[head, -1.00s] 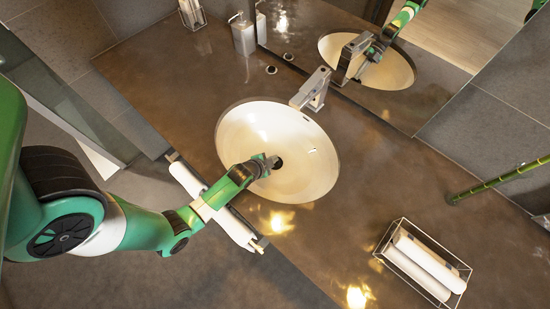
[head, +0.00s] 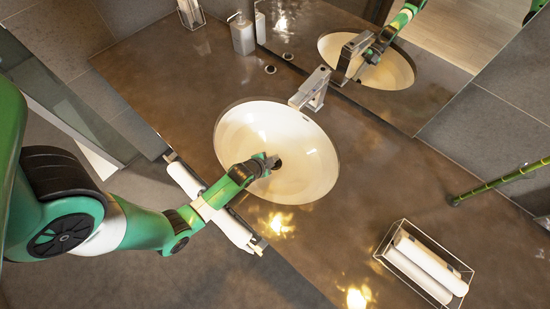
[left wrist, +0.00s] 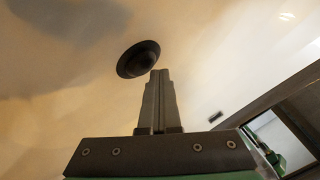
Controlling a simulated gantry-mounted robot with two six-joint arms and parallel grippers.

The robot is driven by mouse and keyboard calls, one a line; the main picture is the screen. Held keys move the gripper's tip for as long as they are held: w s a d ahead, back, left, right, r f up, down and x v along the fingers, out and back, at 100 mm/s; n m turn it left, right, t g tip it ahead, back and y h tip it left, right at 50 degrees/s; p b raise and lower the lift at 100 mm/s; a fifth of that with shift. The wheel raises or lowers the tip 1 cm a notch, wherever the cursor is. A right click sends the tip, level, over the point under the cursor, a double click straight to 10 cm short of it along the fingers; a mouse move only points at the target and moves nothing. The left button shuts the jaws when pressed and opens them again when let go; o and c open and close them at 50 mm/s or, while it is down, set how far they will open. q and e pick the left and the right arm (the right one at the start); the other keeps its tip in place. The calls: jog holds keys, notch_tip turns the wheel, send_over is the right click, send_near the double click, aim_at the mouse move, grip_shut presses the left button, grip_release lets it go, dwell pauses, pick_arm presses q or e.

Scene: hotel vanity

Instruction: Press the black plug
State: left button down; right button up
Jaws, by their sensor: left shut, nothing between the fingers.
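The black plug (left wrist: 139,59) is a dark round disc in the bottom of the cream oval basin (head: 310,165). In the head view only a dark bit of the plug (head: 278,164) shows beside my fingertips. My left gripper (head: 269,161) reaches into the basin from the left, shut and empty. In the left wrist view its closed fingertips (left wrist: 159,72) point at the plug and overlap its lower right edge in the picture. I cannot tell whether they touch it. My right gripper is not in view.
A metal faucet (head: 311,90) stands at the basin's back rim. A soap dispenser (head: 242,35) stands at the back left. A wire basket with rolled white towels (head: 430,267) is at the front right. A mirror (head: 385,60) runs along the back. A towel bar is below my left arm.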

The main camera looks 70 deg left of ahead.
pick_arm(q)
jog(key=shift+s+d+f, duration=0.1)
jog(key=shift+s+f, duration=0.1)
jog(key=shift+f, duration=0.25)
jog(key=shift+s+d+f, duration=0.1)
jog(key=shift+s+f, duration=0.05)
jog(key=shift+f, duration=0.25)
jog(key=shift+r, duration=0.1)
jog(key=shift+r+p, duration=0.45)
jog(key=shift+s+d+r+p, duration=0.25)
jog(key=shift+s+r+p, duration=0.2)
jog(key=shift+p, duration=0.2)
jog(key=shift+s+d, duration=0.15)
notch_tip(320, 180, up, 6)
jog(key=p, duration=0.6)
jog(key=shift+s+d, duration=0.15)
jog(key=shift+s, duration=0.05)
